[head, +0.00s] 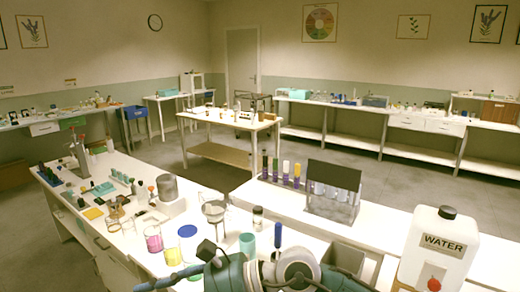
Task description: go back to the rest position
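Teal and grey links of my own arm cross the bottom middle of the head view, in front of the near bench (128,262). I see no gripper fingers on them. Neither gripper can be made out in this view, so what they hold, if anything, is hidden. Several tubes with coloured caps stand in a row (281,171) on the bench to the right of the middle, beside a dark-topped rack (333,176) with clear bottles.
A white WATER container (438,248) stands at the right front. Beakers with pink (153,239), green and yellow liquid stand close to my arm, near a teal cup (247,245). Small bottles crowd the left bench. Grey floor (400,180) is open beyond the benches.

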